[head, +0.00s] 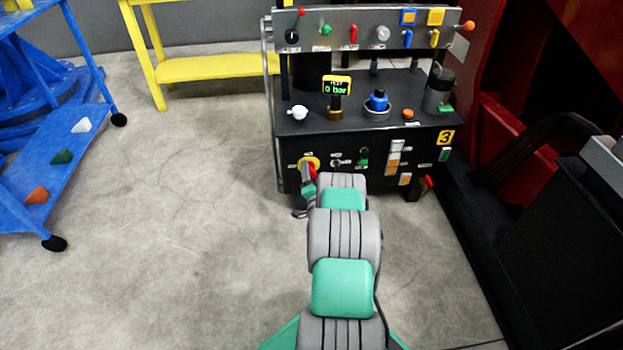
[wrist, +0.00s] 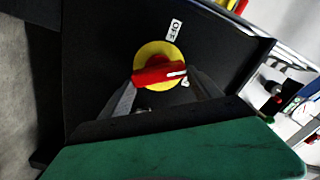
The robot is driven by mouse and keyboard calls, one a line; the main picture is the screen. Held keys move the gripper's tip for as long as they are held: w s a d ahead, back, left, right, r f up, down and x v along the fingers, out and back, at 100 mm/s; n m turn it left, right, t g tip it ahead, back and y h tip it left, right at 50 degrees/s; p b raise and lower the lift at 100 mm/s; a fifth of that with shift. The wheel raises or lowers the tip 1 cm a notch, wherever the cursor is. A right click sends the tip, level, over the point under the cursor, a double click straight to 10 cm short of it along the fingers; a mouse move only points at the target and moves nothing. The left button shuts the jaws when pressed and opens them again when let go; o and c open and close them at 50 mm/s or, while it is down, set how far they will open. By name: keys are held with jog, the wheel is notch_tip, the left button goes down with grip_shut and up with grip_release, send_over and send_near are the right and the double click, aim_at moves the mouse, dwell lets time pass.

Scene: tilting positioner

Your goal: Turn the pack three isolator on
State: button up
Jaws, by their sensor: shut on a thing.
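The pack three unit (head: 290,150) is a black cabinet with a yellow "3" plate (head: 446,137). Its isolator is a red handle (wrist: 158,74) on a yellow disc (wrist: 158,50), low on the left of the front in the head view (head: 311,163). In the wrist view the handle lies nearly level, its white mark pointing right. An OFF label (wrist: 174,30) sits above the disc; another label by the handle's right end is partly hidden. My gripper (wrist: 162,84) is shut on the red handle, one finger at each end. The head view shows my gripper (head: 309,192) at the isolator.
Other switches and lamps (head: 364,157) sit right of the isolator on the front. The top carries a gauge (head: 337,86) reading 0 bar and a blue knob (head: 378,101). A blue trolley (head: 85,125) stands left, a yellow bench (head: 215,68) behind. Floor between is clear.

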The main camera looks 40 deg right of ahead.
jog(key=m+b, duration=0.1)
jog(key=m, duration=0.2)
jog(key=shift+f+m+b, duration=0.25)
jog(key=shift+m+b, duration=0.05)
jog(key=shift+b, duration=0.05)
jog(key=shift+d+m+b, duration=0.1)
jog(key=shift+m+b, duration=0.45)
jog(key=shift+m, duration=1.05)
jog(key=o, duration=1.4)
jog(key=shift+s, duration=0.1)
jog(key=p+v, duration=0.1)
jog(key=v, duration=0.6)
jog(key=shift+s+a+p, duration=0.25)
jog(key=shift+a+p, duration=0.05)
jog(key=shift+p, duration=0.1)
